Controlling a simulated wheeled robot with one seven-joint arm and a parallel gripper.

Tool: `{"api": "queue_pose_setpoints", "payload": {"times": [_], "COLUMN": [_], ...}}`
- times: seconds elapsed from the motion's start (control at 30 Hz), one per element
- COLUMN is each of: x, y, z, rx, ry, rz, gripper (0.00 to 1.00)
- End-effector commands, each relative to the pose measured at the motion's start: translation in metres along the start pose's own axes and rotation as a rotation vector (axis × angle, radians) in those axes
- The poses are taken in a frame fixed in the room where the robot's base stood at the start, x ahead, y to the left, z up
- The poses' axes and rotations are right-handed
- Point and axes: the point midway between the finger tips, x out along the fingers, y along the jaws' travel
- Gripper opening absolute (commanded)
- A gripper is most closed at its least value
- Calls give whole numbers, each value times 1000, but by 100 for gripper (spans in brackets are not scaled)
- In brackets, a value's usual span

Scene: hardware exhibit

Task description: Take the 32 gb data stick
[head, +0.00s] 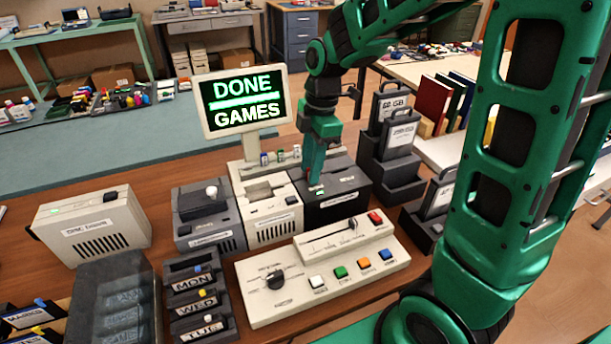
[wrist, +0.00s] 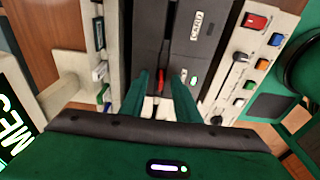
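My gripper (head: 315,183) points down over the dark card device (head: 338,206) at the back right of the console row. In the wrist view its two green fingers (wrist: 161,88) stand apart on either side of a slim red stick (wrist: 159,79) in the device's slot. Gaps seem to show between the stick and the fingers. The stick carries no capacity mark that I can read, so I cannot tell if it is the 32 GB one. A rack with a tag ending in "GB" (head: 394,104) and another reading like "256GB" (head: 401,138) stands to the right.
A screen (head: 246,101) reads "DONE GAMES". A control panel (head: 320,270) with a knob, a slider and coloured buttons lies in front. A light device (head: 270,216) stands left of the dark one, and small sticks (head: 281,155) stand behind it. Day-labelled trays (head: 195,303) are front left.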

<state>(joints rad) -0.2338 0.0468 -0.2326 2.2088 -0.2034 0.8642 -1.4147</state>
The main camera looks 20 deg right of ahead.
Motion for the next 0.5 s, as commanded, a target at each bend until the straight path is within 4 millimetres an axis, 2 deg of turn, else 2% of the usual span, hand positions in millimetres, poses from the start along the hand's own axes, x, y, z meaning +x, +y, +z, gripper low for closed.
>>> {"api": "queue_pose_setpoints", "payload": {"times": [0.13,0.17,0.27,0.5], "x": [0,0,0,0], "y": [0,0,0,0], "z": [0,0,0,0], "rx": [0,0,0,0], "ry": [0,0,0,0], "rz": [0,0,0,0], "gripper": [29,24,0,0]}}
